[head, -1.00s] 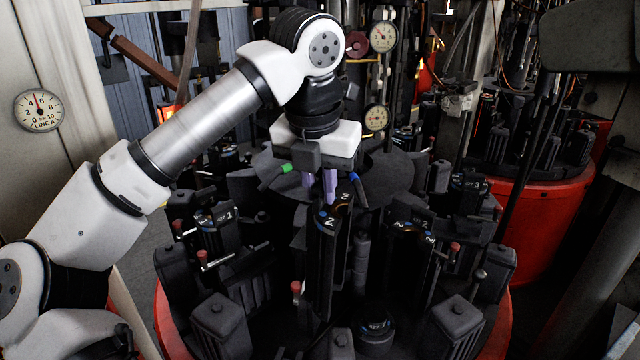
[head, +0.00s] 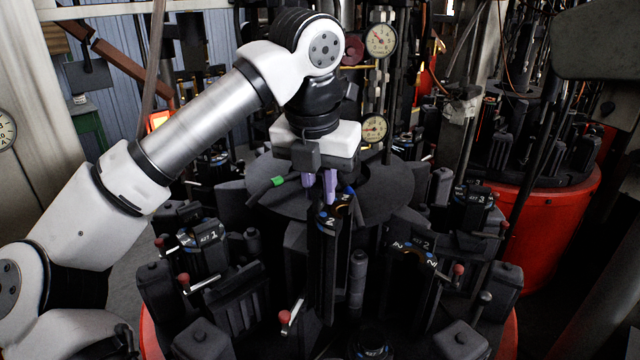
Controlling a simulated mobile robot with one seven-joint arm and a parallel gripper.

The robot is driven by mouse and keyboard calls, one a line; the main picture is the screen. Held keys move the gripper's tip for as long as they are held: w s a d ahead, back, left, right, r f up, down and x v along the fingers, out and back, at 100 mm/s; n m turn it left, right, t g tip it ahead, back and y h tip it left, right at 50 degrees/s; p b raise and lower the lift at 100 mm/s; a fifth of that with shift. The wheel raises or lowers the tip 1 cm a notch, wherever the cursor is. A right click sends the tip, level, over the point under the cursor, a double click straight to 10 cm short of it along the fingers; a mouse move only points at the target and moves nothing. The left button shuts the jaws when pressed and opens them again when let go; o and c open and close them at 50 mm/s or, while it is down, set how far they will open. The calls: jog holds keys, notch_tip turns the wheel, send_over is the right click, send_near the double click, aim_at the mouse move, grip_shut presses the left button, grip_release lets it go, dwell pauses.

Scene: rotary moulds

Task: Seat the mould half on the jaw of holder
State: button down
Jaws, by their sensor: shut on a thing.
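My gripper (head: 320,186) points down near the middle of the head view, its purple fingers shut on the top of a tall dark mould half (head: 328,255). The mould half is upright and carries a blue ring and a white 2 at its top. It hangs over the rotary table among the holders. A holder (head: 412,250) with blue marks and 2 labels stands just to its right. Another holder (head: 203,243), marked SET 1, stands to the left. The lower end of the mould half is in shadow, and I cannot tell whether it touches a jaw.
Red-knobbed levers (head: 287,317) stick up around the holders. A round dark plate (head: 390,190) lies behind the gripper. Several dark blocks crowd the rim of the red base. A second red drum (head: 550,230) stands at the right. Two dial gauges (head: 380,40) hang behind.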

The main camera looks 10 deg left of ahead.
aim_at(320, 209)
dwell(0.4)
jog(key=shift+s+f+b, duration=0.2)
jog(key=shift+f+b, duration=0.8)
jog(key=shift+b, duration=0.1)
jog(key=shift+w+f+b, duration=0.5)
jog(key=shift+f+b, duration=0.05)
jog(key=shift+f, duration=0.3)
jog(key=shift+s+f+b, duration=0.3)
jog(key=shift+f+b, duration=0.3)
jog(key=shift+b, duration=0.2)
jog(key=shift+w+f+b, duration=0.2)
jog(key=shift+f+b, duration=0.35)
jog(key=shift+f, duration=0.15)
jog(key=shift+f+b, duration=1.3)
jog(key=shift+f, duration=0.1)
jog(key=shift+s+f+b, duration=0.1)
jog(key=shift+f+b, duration=1.55)
